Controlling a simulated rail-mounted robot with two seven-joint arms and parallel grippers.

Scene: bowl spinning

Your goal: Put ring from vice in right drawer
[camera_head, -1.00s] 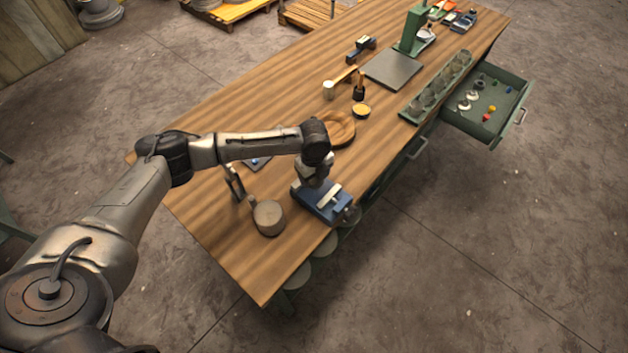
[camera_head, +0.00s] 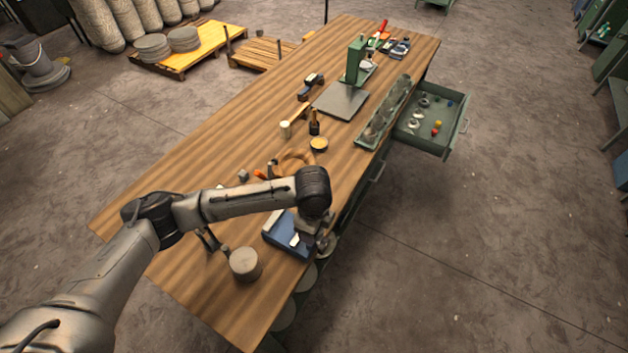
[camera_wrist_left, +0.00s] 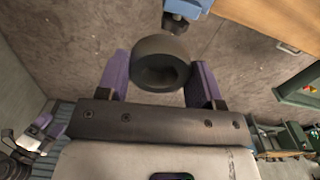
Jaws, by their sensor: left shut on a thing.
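The dark grey ring (camera_wrist_left: 161,63) sits between the purple fingers of my left gripper (camera_wrist_left: 160,78) in the left wrist view. The gripper is shut on it. The blue vice (camera_head: 281,236) stands at the near edge of the workbench; in the left wrist view its blue end (camera_wrist_left: 187,8) is just beyond the ring, with a visible gap. In the head view my left gripper (camera_head: 318,232) is beside the vice, at the bench edge, and the ring cannot be made out. The right drawer (camera_head: 437,139) is pulled open at the far right. My right gripper is not in view.
The wooden bench (camera_head: 215,145) holds a round grey block (camera_head: 245,264), a wooden ring-shaped piece (camera_head: 296,158), a mallet (camera_head: 287,128) and a green press (camera_head: 354,60). The open drawer holds several small rings and coloured balls. A long green tray (camera_head: 385,115) lies beside it.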

